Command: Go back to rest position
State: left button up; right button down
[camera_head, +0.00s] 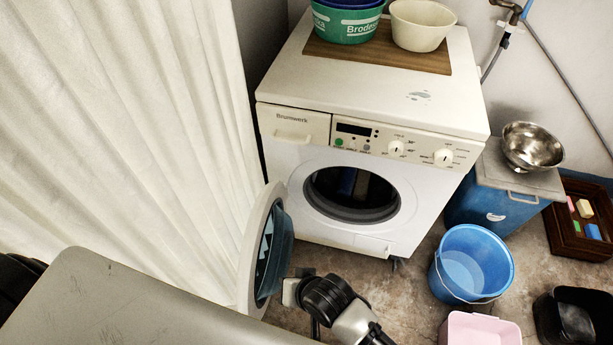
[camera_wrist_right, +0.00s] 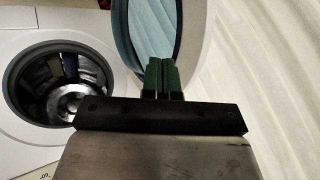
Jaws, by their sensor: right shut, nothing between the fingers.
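My right gripper (camera_wrist_right: 164,64) is shut and empty; its two green fingers are together in the right wrist view. In that view the fingertips overlap the lower part of the open round door (camera_wrist_right: 192,22); I cannot tell whether they touch it. In the head view, my right arm reaches up from the bottom edge, and its hand is close beside the door (camera_head: 247,262). The door hangs open to the left of the white washing machine (camera_head: 420,205). My left gripper is in neither view.
A cream curtain (camera_head: 110,130) hangs at left. Right of the machine are a blue bucket (camera_head: 505,262), a pink basin (camera_head: 480,330), a blue bin (camera_head: 485,205) with a metal bowl (camera_head: 532,146) on its lid, and a wooden tray (camera_head: 566,240). Little floor shows between.

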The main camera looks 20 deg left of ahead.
jog(key=s+d+f+m+h+p, duration=0.2)
jog(key=d+f+h+p, duration=0.2)
jog(key=d+f, duration=1.55)
jog(key=s+d+f+g+h, duration=0.1)
jog(key=s+d+f, duration=0.2)
jog(key=s+d, duration=0.5)
jog(key=s+d+f+h+p, duration=0.1)
jog(key=s+d+f, duration=0.2)
jog(key=s+d, duration=0.5)
jog(key=s, duration=0.5)
jog(key=shift+d+f+g+h, duration=0.15)
jog(key=shift+f+g+h, duration=0.2)
jog(key=shift+g+h, duration=0.05)
